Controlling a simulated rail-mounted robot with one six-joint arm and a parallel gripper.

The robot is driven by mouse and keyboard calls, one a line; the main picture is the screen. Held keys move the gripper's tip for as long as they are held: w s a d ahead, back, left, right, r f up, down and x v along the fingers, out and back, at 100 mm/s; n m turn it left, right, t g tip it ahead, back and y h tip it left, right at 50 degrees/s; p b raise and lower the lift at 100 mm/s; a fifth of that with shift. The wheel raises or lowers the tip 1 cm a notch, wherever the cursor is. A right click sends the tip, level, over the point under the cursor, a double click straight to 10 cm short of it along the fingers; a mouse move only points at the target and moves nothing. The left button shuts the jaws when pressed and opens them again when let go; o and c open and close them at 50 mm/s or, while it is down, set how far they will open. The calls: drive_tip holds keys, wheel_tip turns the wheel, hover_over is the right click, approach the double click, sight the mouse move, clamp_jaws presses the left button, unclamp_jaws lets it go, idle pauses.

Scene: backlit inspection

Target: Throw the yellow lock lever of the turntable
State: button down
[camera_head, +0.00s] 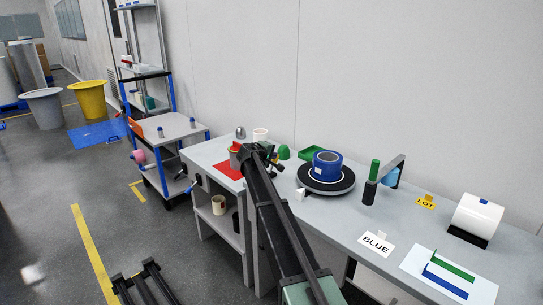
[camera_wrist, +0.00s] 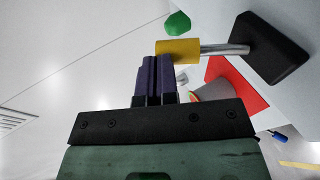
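The yellow lock lever (camera_wrist: 178,50) shows in the wrist view as a yellow grip on a metal rod, which runs to a black block (camera_wrist: 265,47). My gripper (camera_wrist: 158,60) has its dark purple fingers together, with only a thin dark line between them. Their tips overlap the left part of the yellow grip; I cannot tell whether they touch it. In the head view the turntable (camera_head: 313,184) is a black disc on the bench with a blue roll (camera_head: 327,165) on it. My arm's end (camera_head: 262,157) is left of it, and the yellow grip is hard to make out there.
A red mat (camera_wrist: 246,86) and a grey cup (camera_wrist: 213,90) lie close beyond the fingers. A green dome (camera_head: 284,152) and green tray (camera_head: 311,152) stand at the back of the bench (camera_head: 345,222). A black post with a green top (camera_head: 372,180) stands right of the turntable.

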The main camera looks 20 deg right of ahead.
drive_tip(key=shift+r, duration=0.1)
drive_tip(key=r+p+v, duration=0.1)
drive_tip(key=p+v, duration=0.6)
drive_tip(key=v, duration=0.7)
drive_tip(key=shift+d, duration=0.3)
drive_tip(key=shift+w+r, duration=0.1)
drive_tip(key=shift+r, duration=0.05)
